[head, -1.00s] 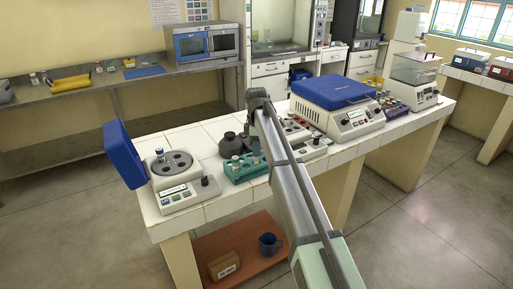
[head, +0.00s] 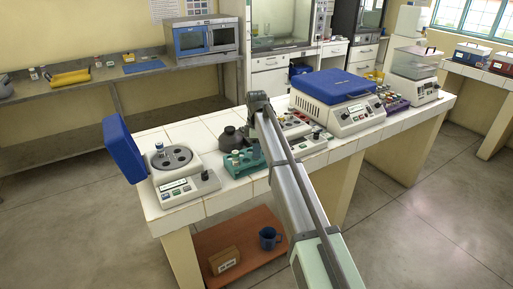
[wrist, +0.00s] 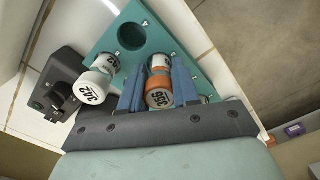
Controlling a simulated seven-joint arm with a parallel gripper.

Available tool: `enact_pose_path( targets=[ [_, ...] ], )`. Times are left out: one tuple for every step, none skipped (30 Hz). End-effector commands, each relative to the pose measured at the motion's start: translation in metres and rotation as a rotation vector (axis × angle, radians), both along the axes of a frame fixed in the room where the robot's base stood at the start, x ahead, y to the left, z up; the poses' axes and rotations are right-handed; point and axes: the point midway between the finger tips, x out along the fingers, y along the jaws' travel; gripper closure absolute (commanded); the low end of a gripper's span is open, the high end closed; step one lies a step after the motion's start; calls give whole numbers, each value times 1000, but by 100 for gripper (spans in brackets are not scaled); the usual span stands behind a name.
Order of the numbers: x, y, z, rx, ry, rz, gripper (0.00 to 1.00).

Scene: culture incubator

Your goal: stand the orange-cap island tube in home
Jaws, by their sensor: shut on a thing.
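The orange-cap tube (wrist: 159,98) is in the wrist view, its numbered cap facing the camera. My gripper (wrist: 158,85) has its two blue fingers closed on it, one on each side. The tube is over the teal rack (wrist: 188,58); I cannot tell whether its lower end is in a hole. A white-cap tube (wrist: 94,87) numbered 342 is to its left. The rack also shows in the head view (head: 239,169), beside my arm, which hides my fingers there. No place marked "home" can be read.
An open round hole (wrist: 131,37) shows in the rack. A centrifuge with a raised blue lid (head: 124,149) stands left on the tiled bench, with a tube on its rotor. A blue-lidded machine (head: 330,87) stands to the right.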

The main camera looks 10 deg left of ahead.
Motion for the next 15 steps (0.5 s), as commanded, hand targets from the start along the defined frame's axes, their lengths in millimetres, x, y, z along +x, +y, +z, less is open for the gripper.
enact_pose_path(
  targets=[
    [0,0,0,0,-1,0,99],
    [0,0,0,0,-1,0,99],
    [0,0,0,0,-1,0,99],
    [0,0,0,0,-1,0,99],
    [0,0,0,0,-1,0,99],
    [0,0,0,0,-1,0,99],
    [0,0,0,0,-1,0,99],
    [0,0,0,0,-1,0,67],
    [0,0,0,0,-1,0,63],
    [0,0,0,0,-1,0,60],
    [0,0,0,0,-1,0,57],
    [0,0,0,0,-1,0,53],
    [0,0,0,0,-1,0,50],
    [0,0,0,0,0,0,48],
    [0,0,0,0,0,0,44]
  ],
)
